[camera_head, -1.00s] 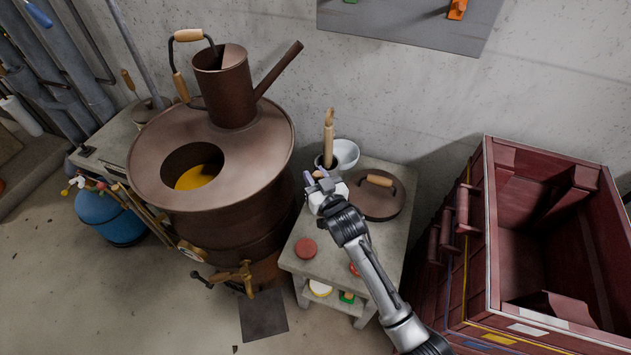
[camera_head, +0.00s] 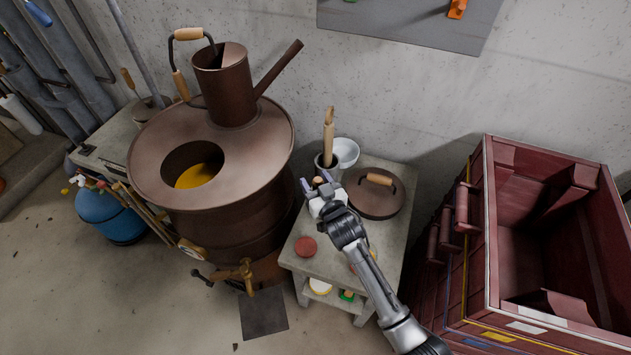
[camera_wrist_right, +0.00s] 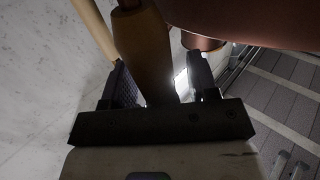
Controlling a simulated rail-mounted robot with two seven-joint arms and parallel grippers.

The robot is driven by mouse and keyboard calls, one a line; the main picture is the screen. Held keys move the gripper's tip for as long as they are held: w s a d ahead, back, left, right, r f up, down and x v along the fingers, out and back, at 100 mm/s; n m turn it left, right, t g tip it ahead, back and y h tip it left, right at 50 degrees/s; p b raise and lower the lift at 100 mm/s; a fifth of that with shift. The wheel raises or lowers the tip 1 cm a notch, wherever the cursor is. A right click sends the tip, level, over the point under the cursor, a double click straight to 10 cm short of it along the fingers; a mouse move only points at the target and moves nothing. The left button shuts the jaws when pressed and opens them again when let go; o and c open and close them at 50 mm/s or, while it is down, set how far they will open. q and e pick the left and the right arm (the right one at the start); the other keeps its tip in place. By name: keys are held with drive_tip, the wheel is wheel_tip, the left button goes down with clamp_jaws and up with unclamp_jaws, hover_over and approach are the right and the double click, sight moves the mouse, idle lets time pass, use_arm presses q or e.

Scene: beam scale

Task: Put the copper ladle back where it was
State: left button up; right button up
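My right gripper (camera_head: 316,182) is at the left edge of the small grey bench, just in front of a crock (camera_head: 326,163) with a tall wooden piece (camera_head: 328,135) standing in it. In the right wrist view, a thick wooden handle (camera_wrist_right: 145,50) lies between the two fingers, with a bright gap on the right finger's side. The fingers look open and not closed on it. A small copper-coloured cylinder (camera_wrist_right: 202,41) shows behind the right finger. I cannot tell whether this or the handle belongs to the copper ladle; no ladle bowl shows clearly. My left gripper is not in view.
A large copper vat (camera_head: 265,150) with a round opening stands left of the bench. A white bowl (camera_head: 345,152) and a lid (camera_head: 375,198) with a wooden handle sit on the bench (camera_head: 395,245). A red wooden crate (camera_head: 490,240) stands to the right.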

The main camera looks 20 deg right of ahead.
drive_tip(key=shift+r, duration=0.2)
drive_tip(key=s+d+b, duration=0.1)
drive_tip(key=s, duration=1.1)
drive_tip(key=shift+d, duration=0.15)
drive_tip(key=s+d+f+g, duration=0.1)
drive_tip(key=s+f+g, duration=0.2)
drive_tip(key=s, duration=0.7)
drive_tip(key=s+d+f+g+h, duration=0.1)
drive_tip(key=s+f+g, duration=0.3)
drive_tip(key=s, duration=0.7)
drive_tip(key=s+d+f+g+h, duration=0.1)
drive_tip(key=s+f+g, duration=0.3)
drive_tip(key=s+g, duration=0.3)
drive_tip(key=s, duration=0.3)
drive_tip(key=shift+s+d+f+n, duration=0.15)
drive_tip(key=shift+d+f+n, duration=0.05)
drive_tip(key=shift+f+n, duration=0.1)
